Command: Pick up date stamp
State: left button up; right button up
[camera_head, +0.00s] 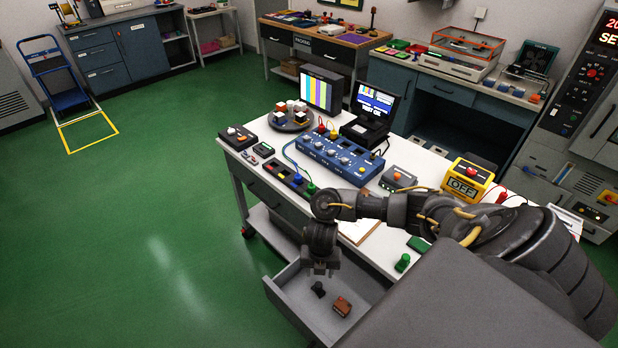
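A pulled-out grey drawer (292,313) at the bench's front holds a small black upright object (318,289), which looks like a stamp, and a small reddish-brown block (342,306). I cannot tell for sure which of them is the date stamp. My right gripper (320,270) points down over the drawer, just above the black object and apart from the brown block. Its fingers are dark and small, so its opening is hard to read. My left gripper is not in view.
The white bench (249,128) carries a blue test box (340,157), a yellow OFF box (467,182), a laptop (373,108) and a striped monitor (321,90). A green-handled piece (403,262) stands near its front. Green floor (150,220) is clear at left.

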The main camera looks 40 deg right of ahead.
jog(key=shift+f, duration=0.15)
jog(key=b, duration=0.1)
send_over(319, 284)
jog(key=f, duration=0.4)
jog(key=shift+s+a+f, duration=0.2)
jog(key=shift+s+f, duration=0.05)
jog(key=shift+f, duration=0.05)
jog(key=shift+w+f, duration=0.1)
jog(key=shift+f, duration=0.3)
notch_tip(319, 284, down, 5)
jog(key=shift+w+d+f, duration=0.1)
jog(key=shift+w, duration=0.05)
grip_shut()
